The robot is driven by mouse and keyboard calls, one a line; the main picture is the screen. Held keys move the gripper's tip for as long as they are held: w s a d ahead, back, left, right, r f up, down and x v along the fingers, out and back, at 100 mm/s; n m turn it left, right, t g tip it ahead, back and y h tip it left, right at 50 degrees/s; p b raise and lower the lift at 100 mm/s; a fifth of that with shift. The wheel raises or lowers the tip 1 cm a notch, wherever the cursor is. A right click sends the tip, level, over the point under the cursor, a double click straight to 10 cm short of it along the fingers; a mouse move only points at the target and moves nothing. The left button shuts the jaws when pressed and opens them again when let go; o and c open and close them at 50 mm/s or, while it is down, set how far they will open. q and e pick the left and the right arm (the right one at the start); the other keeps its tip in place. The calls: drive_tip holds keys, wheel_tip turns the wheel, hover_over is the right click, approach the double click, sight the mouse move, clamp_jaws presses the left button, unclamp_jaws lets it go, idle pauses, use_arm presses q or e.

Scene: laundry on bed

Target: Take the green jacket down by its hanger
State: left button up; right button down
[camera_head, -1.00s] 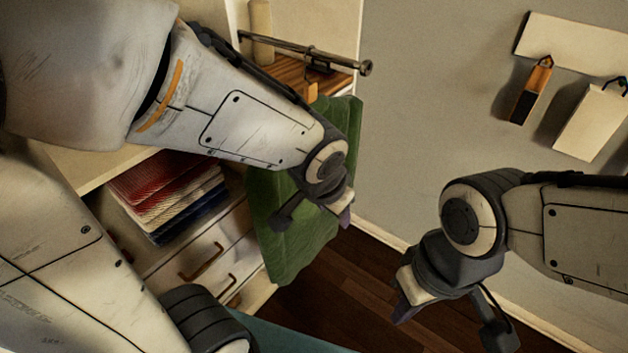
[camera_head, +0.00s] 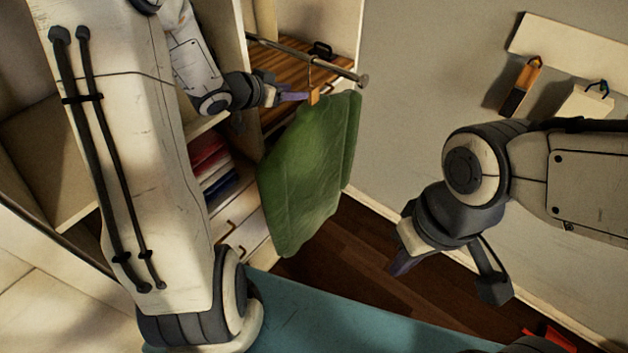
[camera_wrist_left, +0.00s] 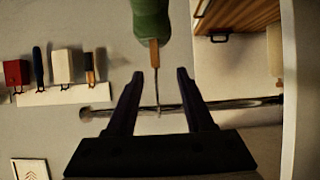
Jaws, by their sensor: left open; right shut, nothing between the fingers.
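The green jacket (camera_head: 310,170) hangs from the rail (camera_head: 330,68) on a hanger with an orange-brown wooden part (camera_head: 314,96) and a thin hook. My left gripper (camera_head: 302,97) is open, its fingertips close beside the wooden part just under the rail. In the left wrist view, the hanger (camera_wrist_left: 154,54) and its thin hook lie between the lines of the two open fingers (camera_wrist_left: 159,75), with the jacket (camera_wrist_left: 152,18) beyond. Contact with the hanger cannot be told. My right gripper (camera_head: 399,262) is shut and empty, right of the jacket and apart from it.
A wooden shelf (camera_head: 283,62) lies behind the rail. Folded cloths (camera_head: 212,160) sit in the cabinet left of the jacket, above drawers. A wall rack (camera_head: 570,50) with hung items is at upper right. A teal surface (camera_head: 330,315) lies in front; dark floor is clear beneath the jacket.

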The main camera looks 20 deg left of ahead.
sight(312, 88)
use_arm(q)
drive_tip(key=w, duration=0.1)
drive_tip(key=w+d+f+p, duration=0.1)
drive_tip(key=w+d, duration=0.1)
drive_tip(key=w, duration=0.1)
drive_tip(key=shift+d+f+p, duration=0.2)
drive_tip(key=shift+f+p, duration=0.1)
drive_tip(key=shift+w+d+f, duration=0.1)
drive_tip(key=shift+w+f, duration=0.15)
drive_tip(key=shift+w, duration=0.15)
clamp_jaws()
idle(0.8)
drive_tip(key=shift+r, duration=0.2)
